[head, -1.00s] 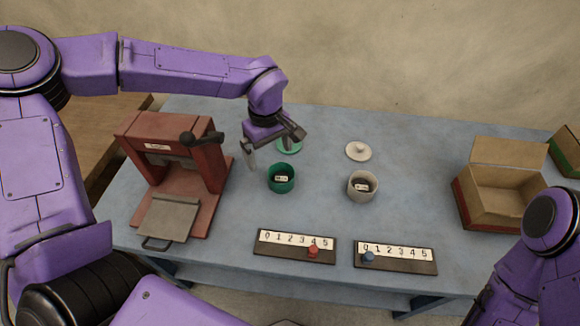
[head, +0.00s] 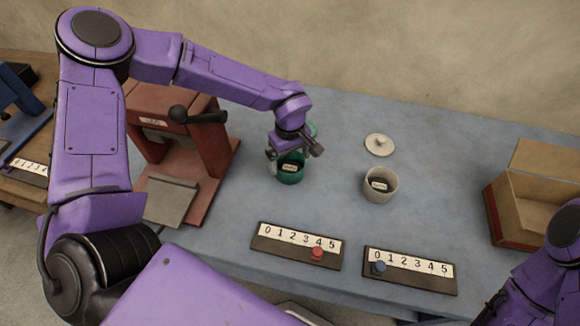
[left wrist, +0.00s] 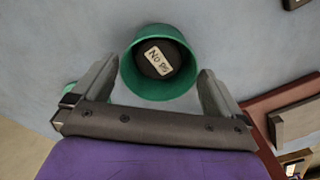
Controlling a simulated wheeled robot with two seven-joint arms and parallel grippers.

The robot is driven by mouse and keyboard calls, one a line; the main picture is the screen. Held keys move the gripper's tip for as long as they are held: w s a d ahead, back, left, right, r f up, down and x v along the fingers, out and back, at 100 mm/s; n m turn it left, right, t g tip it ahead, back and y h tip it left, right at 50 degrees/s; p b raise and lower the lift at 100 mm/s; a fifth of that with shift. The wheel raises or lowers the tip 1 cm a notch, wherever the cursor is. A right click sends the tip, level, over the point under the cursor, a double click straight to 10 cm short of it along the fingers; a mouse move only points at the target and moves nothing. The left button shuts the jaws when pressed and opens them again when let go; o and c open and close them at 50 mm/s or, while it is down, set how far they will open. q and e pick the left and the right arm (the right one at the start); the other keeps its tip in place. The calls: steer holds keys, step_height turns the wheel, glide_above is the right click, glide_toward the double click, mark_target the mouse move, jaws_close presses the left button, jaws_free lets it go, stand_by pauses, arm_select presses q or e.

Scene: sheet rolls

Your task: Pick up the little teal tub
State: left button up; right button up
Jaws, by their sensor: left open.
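The little teal tub (head: 289,177) stands upright on the blue table, left of the white tub. In the left wrist view the tub (left wrist: 135,78) sits between and just beyond my two open fingertips, with a dark lump inside bearing a white label (left wrist: 157,61). My left gripper (left wrist: 152,85) is open and empty, above the tub's far side in the head view (head: 286,156). I cannot tell whether a finger touches the rim. A teal lid (head: 311,129) lies behind, mostly hidden by the gripper. My right gripper is not in view; only part of my right arm shows.
A white tub (head: 381,186) and its lid (head: 379,145) stand to the right. A red press (head: 165,110) stands close on the left. Two number boards (head: 297,246) (head: 409,270) lie in front. An open cardboard box (head: 520,205) is at the right.

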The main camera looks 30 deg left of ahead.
arm_select(q)
step_height(320, 180, down, 2)
steer(key=shift+w+f, duration=0.15)
steer(key=shift+f, duration=0.1)
steer(key=c, duration=0.7)
steer(key=shift+r, duration=0.15)
